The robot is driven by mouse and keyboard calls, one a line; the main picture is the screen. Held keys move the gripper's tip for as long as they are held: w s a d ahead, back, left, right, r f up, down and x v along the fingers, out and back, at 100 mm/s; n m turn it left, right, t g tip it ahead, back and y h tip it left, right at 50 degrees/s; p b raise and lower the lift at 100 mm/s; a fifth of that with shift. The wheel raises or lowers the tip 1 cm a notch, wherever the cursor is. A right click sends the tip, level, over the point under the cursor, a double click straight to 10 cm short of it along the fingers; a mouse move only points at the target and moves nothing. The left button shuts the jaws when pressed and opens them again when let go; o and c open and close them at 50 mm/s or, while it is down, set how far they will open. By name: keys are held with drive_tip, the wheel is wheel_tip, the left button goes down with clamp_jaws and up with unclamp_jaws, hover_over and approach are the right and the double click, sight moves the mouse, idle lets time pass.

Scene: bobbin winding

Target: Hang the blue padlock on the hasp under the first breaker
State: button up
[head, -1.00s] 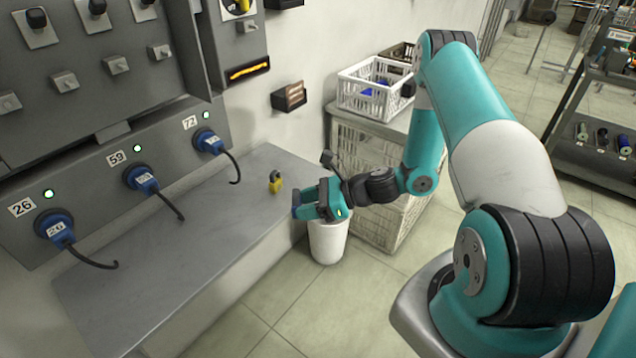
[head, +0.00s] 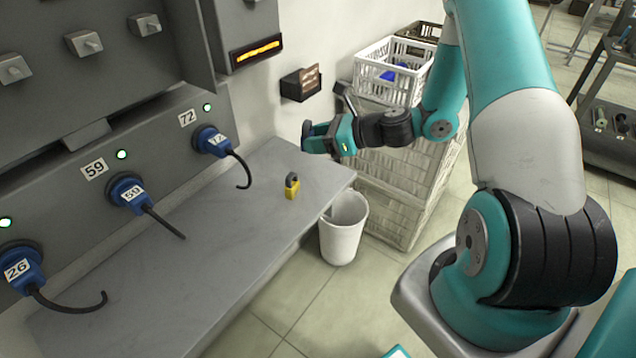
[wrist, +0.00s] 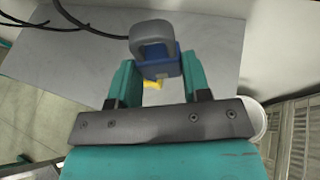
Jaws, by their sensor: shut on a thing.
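The blue padlock (wrist: 164,65) is held between the two fingers of my gripper (wrist: 152,85) in the wrist view, its thick grey shackle pointing up and away. In the head view my gripper (head: 318,138) is above the far right end of the grey shelf, and the padlock is hard to make out there. Grey hasp-like fittings stick out of the upper panel: one at the left (head: 15,68), one in the middle (head: 83,42) and one at the right (head: 145,24). They are well left of my gripper. The breakers are outside the present views.
A yellow padlock (head: 292,187) stands on the grey shelf (head: 215,235). Blue plugs with hanging black cables (head: 130,193) line the lower panel. A small dark wall holder (head: 300,83), a white bin (head: 343,228) and white crates (head: 392,75) are near my gripper.

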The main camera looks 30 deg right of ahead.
sight(329, 179)
drive_tip(key=w+d+r+m+t+h+b, duration=0.1)
drive_tip(key=d+r+m+t+h+b, duration=0.1)
drive_tip(key=d+r+m+h+b, duration=0.4)
drive_tip(key=shift+n+t+y, duration=0.3)
drive_tip(key=shift+n+y, duration=0.5)
drive_tip(key=shift+n, duration=0.1)
drive_tip(key=f+b, duration=0.2)
drive_tip(key=f, duration=0.4)
drive_tip(key=a+f+b, duration=0.1)
drive_tip(key=f+b, duration=0.1)
drive_tip(key=f, duration=0.4)
drive_tip(key=f+b, duration=0.2)
drive_tip(key=f, duration=0.4)
drive_tip(key=shift+a+f, duration=0.15)
drive_tip(key=shift+a, duration=0.1)
drive_tip(key=shift+f, duration=0.15)
drive_tip(key=o, duration=1)
